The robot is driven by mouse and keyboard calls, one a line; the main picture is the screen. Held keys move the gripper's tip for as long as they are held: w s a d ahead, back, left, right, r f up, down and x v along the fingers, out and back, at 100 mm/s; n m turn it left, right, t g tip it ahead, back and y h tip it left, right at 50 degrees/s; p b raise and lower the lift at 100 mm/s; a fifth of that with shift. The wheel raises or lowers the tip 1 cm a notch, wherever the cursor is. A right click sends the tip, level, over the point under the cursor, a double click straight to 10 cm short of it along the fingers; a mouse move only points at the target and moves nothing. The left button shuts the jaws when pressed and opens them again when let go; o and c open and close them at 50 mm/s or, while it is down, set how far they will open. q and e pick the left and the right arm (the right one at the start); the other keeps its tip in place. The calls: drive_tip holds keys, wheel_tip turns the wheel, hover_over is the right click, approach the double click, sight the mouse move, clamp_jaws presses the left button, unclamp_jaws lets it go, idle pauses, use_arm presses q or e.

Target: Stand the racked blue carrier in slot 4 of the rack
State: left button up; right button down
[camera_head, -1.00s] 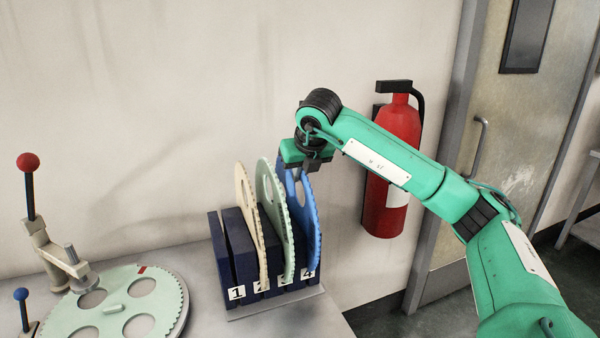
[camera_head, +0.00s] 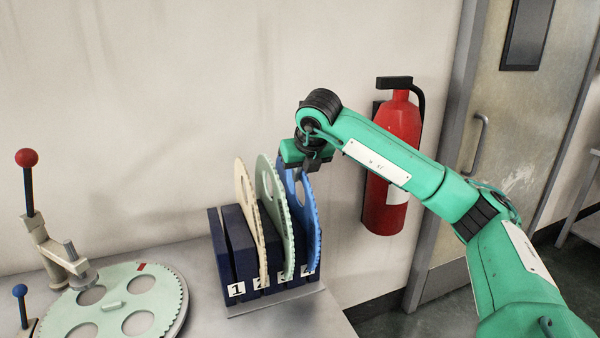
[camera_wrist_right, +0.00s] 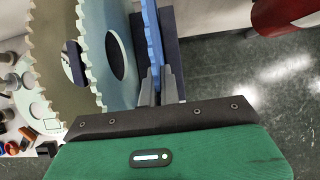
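The blue carrier (camera_head: 306,215) is a thin toothed disc standing upright at slot 4 of the dark blue rack (camera_head: 220,257), the rightmost slot. Its lower part covers some of the "4" label. Whether it rests on the slot's bottom is hidden. My right gripper (camera_head: 305,166) is at its upper edge. In the right wrist view, the gripper's two fingers (camera_wrist_right: 157,88) close on the blue carrier's edge (camera_wrist_right: 153,45), one on each side. My left gripper is not in view.
A cream carrier (camera_head: 246,200) and a pale green carrier (camera_head: 266,190) stand in the rack left of the blue one. Slot 1 looks empty. A green toothed plate (camera_head: 113,305) and red-knobbed lever (camera_head: 27,160) are at left. A red extinguisher (camera_head: 385,210) hangs behind my right arm.

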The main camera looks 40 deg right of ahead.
drive_tip(key=shift+f, duration=0.1)
drive_tip(key=c, duration=1.6)
unclamp_jaws()
drive_tip(key=shift+o, duration=0.2)
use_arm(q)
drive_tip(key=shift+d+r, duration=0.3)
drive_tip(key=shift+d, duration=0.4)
